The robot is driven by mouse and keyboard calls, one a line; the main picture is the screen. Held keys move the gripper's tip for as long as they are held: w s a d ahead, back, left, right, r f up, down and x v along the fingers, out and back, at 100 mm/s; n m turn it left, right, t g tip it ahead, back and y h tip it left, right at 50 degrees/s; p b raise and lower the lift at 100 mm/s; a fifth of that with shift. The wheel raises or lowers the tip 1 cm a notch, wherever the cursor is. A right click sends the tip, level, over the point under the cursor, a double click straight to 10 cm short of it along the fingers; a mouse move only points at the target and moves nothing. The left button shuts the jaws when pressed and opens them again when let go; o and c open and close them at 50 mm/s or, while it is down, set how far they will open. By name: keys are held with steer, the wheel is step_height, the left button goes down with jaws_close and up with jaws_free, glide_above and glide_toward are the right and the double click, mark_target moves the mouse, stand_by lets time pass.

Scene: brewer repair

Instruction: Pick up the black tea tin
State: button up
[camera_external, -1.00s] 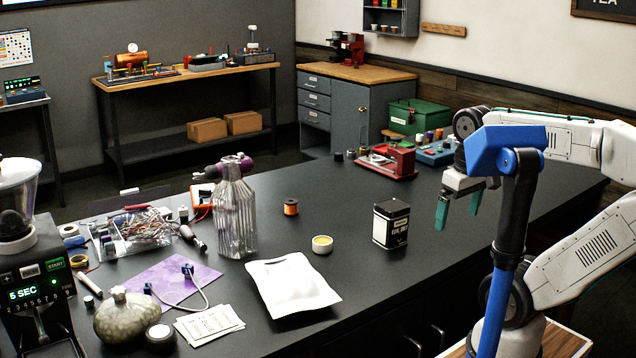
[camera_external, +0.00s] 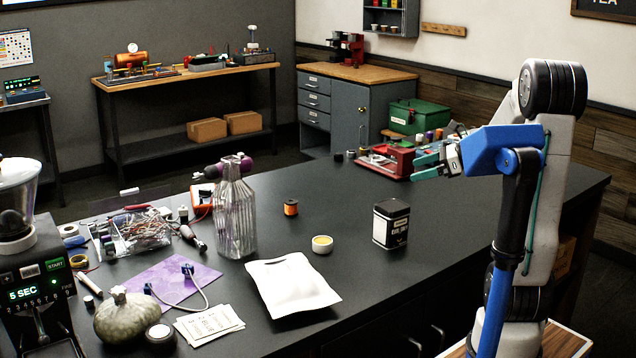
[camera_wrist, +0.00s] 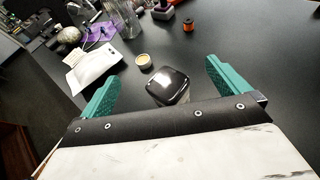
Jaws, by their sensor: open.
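The black tea tin (camera_external: 391,225) stands upright on the dark counter, with a pale label on its side. In the wrist view the tin (camera_wrist: 168,86) shows its dark shiny lid between and beyond my two green fingers, partly hidden at the bottom by the gripper body. My gripper (camera_external: 420,162) is open and empty, its fingers pointing left. In the external view it is above and to the right of the tin, apart from it. The open fingers also show in the wrist view (camera_wrist: 160,88).
A small cream-colored pot (camera_external: 322,244) and an orange spool (camera_external: 291,207) stand left of the tin. A white pouch (camera_external: 290,285) lies in front, and a ribbed glass bottle (camera_external: 234,215) stands further left. The counter (camera_external: 450,235) right of the tin is bare.

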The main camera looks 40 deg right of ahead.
glide_toward(392, 209)
steer(key=w, duration=0.1)
steer(key=w+f, duration=0.2)
steer(key=shift+w+d, duration=0.35)
steer(key=x, duration=0.7)
steer(key=shift+w+a+f, duration=0.2)
steer(key=shift+w+f, duration=0.05)
steer(key=shift+c, duration=0.3)
steer(key=c, duration=0.8)
